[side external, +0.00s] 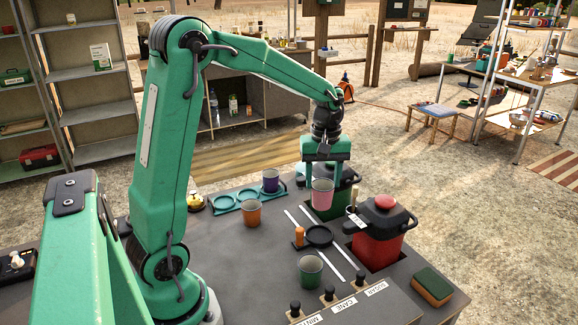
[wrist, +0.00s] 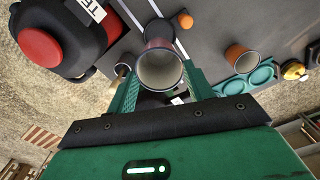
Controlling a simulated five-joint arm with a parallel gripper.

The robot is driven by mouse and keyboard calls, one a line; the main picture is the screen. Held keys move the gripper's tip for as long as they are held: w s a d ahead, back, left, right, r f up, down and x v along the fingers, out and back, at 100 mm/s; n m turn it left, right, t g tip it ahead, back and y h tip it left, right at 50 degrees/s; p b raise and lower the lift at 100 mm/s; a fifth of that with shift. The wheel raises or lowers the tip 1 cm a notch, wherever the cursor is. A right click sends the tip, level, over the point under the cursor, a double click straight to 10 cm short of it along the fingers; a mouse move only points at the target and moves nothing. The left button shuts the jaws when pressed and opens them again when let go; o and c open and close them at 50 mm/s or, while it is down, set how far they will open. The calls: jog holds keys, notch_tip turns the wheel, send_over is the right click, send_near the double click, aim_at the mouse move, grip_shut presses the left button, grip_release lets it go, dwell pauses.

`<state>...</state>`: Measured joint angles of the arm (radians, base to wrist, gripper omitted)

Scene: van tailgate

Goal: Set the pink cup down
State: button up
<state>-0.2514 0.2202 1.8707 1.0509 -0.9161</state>
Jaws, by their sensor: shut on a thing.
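The pink cup (side external: 322,195) is upright in my gripper (side external: 322,180), which is shut on it. It looks held above the dark counter (side external: 225,255), in front of the green dispenser with a black lid. In the wrist view the cup's open, empty-looking mouth (wrist: 160,70) sits between the two green fingers. A round black pad (side external: 319,236) lies on the counter between white strips, nearer the camera than the cup. In the wrist view the cup hides much of what lies beneath it, so its exact height is hard to tell.
An orange cup (side external: 252,214) and a green cup (side external: 310,270) stand on the counter. A purple cup (side external: 270,181) stands at the teal tray (side external: 224,204). A red dispenser (side external: 377,245) and sponge (side external: 432,286) are right.

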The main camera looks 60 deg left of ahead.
aim_at(322, 198)
jog(key=shift+f, duration=3.15)
jog(key=shift+f, duration=1.85)
jog(key=shift+f, duration=0.15)
jog(key=o, duration=1.2)
jog(key=shift+o, duration=0.2)
notch_tip(322, 198, up, 12)
jog(key=shift+r, duration=0.2)
